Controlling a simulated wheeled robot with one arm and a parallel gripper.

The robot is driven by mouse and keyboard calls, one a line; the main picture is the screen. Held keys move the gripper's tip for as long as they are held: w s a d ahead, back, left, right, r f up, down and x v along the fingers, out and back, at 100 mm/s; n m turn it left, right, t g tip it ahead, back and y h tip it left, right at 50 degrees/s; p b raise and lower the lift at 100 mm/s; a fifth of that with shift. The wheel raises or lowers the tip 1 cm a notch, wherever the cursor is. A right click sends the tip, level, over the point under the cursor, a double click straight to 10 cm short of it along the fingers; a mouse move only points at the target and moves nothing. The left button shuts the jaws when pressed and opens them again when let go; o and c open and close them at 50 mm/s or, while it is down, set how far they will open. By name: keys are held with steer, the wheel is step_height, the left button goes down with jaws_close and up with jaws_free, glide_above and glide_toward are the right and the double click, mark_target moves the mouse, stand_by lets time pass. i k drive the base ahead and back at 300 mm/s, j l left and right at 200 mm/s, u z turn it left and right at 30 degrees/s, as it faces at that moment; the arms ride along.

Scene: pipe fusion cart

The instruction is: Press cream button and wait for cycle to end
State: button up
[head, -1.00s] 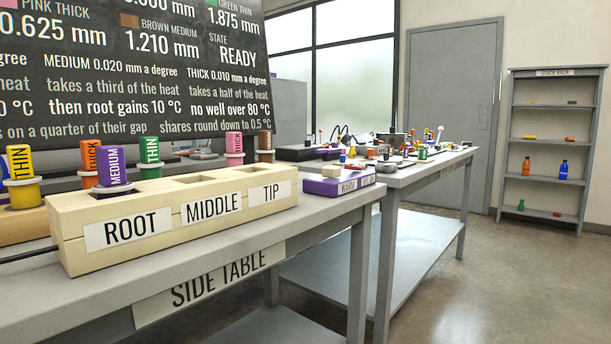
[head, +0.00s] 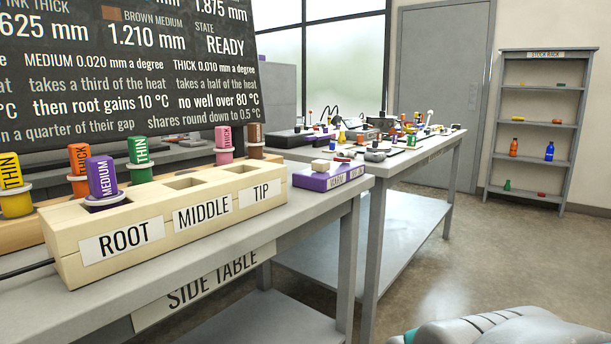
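A cream button (head: 321,166) stands on top of a purple box (head: 306,182) at the right end of the side table. The box has a WARM label and a second label too small to read surely. Left of it is the cream block (head: 70,255) marked ROOT, MIDDLE and TIP. A purple MEDIUM plug (head: 102,177) stands in the ROOT well; the MIDDLE and TIP wells look empty. The dark board (head: 150,90) reads STATE READY. A grey-white part of my arm shows at the bottom right, well apart from the button. My gripper's fingers are not visible.
Yellow (head: 10,171), orange, green, pink and brown plugs stand behind the block. A second table (head: 400,165) with many small items stands behind right. A stock rack (head: 543,90) is at the far right. Open floor lies in front of it.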

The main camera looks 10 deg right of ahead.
mark_target(321, 165)
steer(key=i+l+u, duration=0.1)
steer(key=u, duration=0.7)
steer(key=l+u, duration=0.35)
steer(key=l, duration=0.6)
steer(key=l+u, duration=0.35)
steer(key=l, duration=1)
steer(key=k+l+u, duration=0.1)
steer(key=l, duration=0.3)
